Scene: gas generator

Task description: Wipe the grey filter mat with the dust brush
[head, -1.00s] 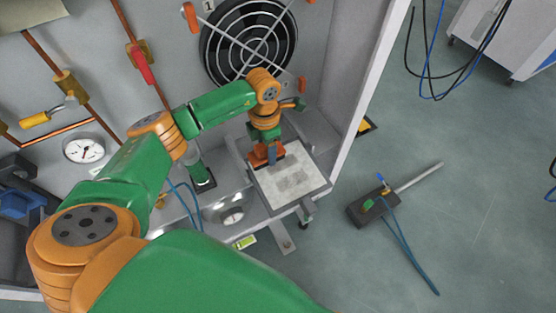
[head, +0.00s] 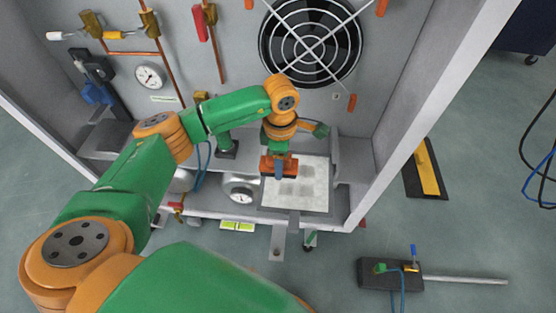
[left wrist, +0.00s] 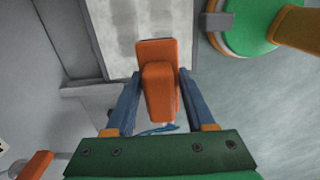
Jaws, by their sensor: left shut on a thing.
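The filter mat (head: 312,185) is a pale grey square with darker grey patches. It lies in a frame at the cabinet's lower front, and its near part shows at the top of the left wrist view (left wrist: 122,25). My left gripper (head: 279,168) is at the mat's left side. In the left wrist view its two blue fingers are shut on the orange dust brush (left wrist: 160,88). The brush head is over the mat; I cannot tell whether its bristles touch it. The brush also shows in the head view (head: 268,166), partly hidden by the gripper. My right gripper is out of view.
A round fan (head: 311,42) with a grille is behind the mat. The cabinet's right wall (head: 420,105) bounds the space. A grey device with a rod (head: 390,274) lies on the floor at right.

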